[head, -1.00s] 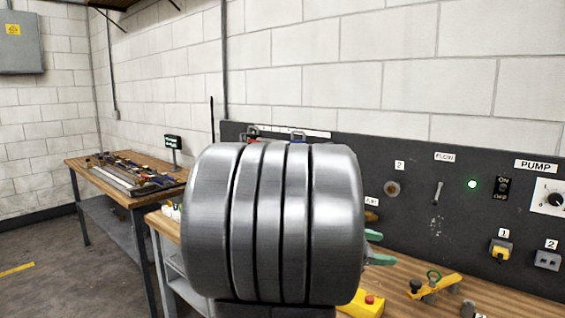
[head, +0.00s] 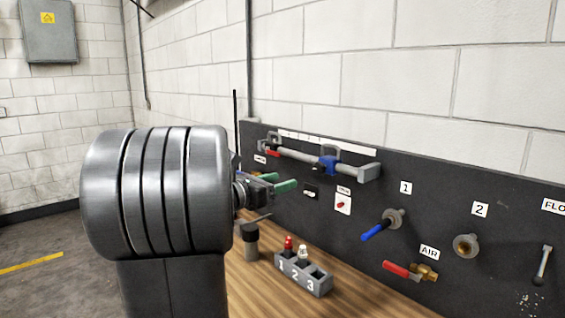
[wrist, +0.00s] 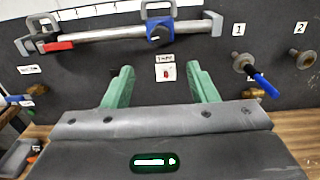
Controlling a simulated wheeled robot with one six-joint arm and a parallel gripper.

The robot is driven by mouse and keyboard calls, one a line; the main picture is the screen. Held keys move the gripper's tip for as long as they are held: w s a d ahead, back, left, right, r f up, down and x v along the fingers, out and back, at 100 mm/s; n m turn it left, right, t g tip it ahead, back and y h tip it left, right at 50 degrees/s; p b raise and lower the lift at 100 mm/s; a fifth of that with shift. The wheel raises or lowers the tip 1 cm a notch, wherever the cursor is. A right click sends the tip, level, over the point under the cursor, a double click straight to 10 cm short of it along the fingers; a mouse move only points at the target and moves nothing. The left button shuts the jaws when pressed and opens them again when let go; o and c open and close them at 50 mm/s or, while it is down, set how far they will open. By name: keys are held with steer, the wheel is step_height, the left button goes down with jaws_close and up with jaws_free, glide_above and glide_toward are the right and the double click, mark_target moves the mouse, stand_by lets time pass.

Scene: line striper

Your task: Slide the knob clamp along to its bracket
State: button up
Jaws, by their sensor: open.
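The blue knob clamp (head: 328,166) sits on a grey rail (head: 300,158) along the dark panel, right of the rail's middle in the head view. In the wrist view the blue clamp (wrist: 158,33) is at top centre, beyond my fingertips. A grey end bracket (head: 369,172) holds the rail's right end, and it also shows in the wrist view (wrist: 201,24). A red-handled piece (wrist: 56,46) is at the rail's left end. My gripper (wrist: 160,68) is open and empty, its green fingers apart and below the rail. In the head view my gripper (head: 276,183) is partly hidden by my arm.
A blue-handled valve (head: 378,230) and a red-handled air valve (head: 402,270) stick out from the panel on the right. A numbered grey holder (head: 303,273) stands on the wooden bench (head: 245,290). A small red switch (wrist: 165,72) shows between my fingers.

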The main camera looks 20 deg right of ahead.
mark_target(317, 169)
steer(key=p+x, duration=0.2)
steer(key=x, duration=1.1)
steer(key=shift+w+d+r+p, duration=0.1)
steer(key=shift+d+p, duration=0.2)
steer(key=shift+p, duration=0.05)
steer(key=shift+c, duration=0.2)
jaws_close()
